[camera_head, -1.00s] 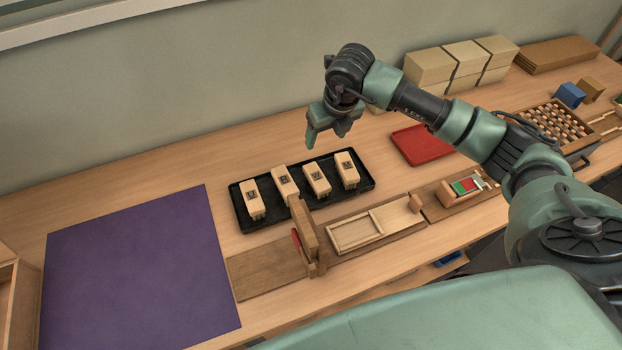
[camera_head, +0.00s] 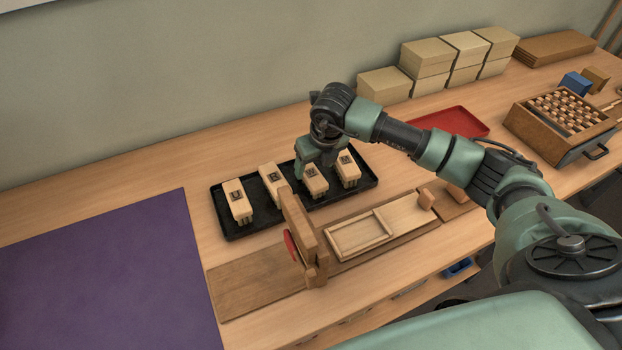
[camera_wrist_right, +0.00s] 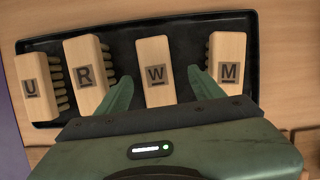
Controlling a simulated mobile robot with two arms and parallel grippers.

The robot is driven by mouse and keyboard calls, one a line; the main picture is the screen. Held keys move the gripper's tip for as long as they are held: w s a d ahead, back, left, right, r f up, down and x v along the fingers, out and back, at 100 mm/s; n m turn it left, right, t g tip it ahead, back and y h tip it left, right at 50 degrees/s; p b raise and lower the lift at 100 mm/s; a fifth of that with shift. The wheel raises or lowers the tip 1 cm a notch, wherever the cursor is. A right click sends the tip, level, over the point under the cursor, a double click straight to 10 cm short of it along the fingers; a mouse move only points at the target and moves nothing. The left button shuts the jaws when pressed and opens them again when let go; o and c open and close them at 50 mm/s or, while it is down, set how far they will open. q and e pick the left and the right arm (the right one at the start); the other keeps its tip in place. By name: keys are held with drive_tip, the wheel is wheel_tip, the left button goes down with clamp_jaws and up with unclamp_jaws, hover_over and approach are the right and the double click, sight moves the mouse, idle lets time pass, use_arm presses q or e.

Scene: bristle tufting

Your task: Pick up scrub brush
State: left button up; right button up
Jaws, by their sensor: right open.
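Several scrub brushes with pale wooden backs and dark letters stand in a black tray (camera_head: 225,228). From left to right they are the U brush (camera_head: 237,203), the R brush (camera_head: 271,183), the W brush (camera_head: 315,183) and the M brush (camera_head: 348,170). My right gripper (camera_head: 320,160) is above the tray near the W and M brushes. In the right wrist view its open fingers (camera_wrist_right: 158,88) lie on either side of the W brush (camera_wrist_right: 155,72), with the M brush (camera_wrist_right: 227,62) beside the right finger. Contact cannot be told. My left gripper is not in view.
A wooden fixture with an upright post (camera_head: 304,236) and a framed board (camera_head: 360,236) stands in front of the tray. A purple mat (camera_head: 105,275) lies at left. A red tray (camera_head: 455,121), stacked boxes (camera_head: 425,60) and a peg box (camera_head: 560,125) are at right.

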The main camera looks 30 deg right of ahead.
sight(312, 174)
drive_tip(key=shift+a+p+x, duration=0.15)
drive_tip(key=shift+p+x, duration=0.2)
drive_tip(key=shift+x, duration=0.95)
drive_tip(key=shift+a+p+x, duration=0.1)
drive_tip(key=shift+p+x, duration=0.2)
drive_tip(key=shift+x, duration=0.95)
drive_tip(key=shift+s+f, duration=0.15)
drive_tip(key=shift+s, duration=0.1)
clamp_jaws()
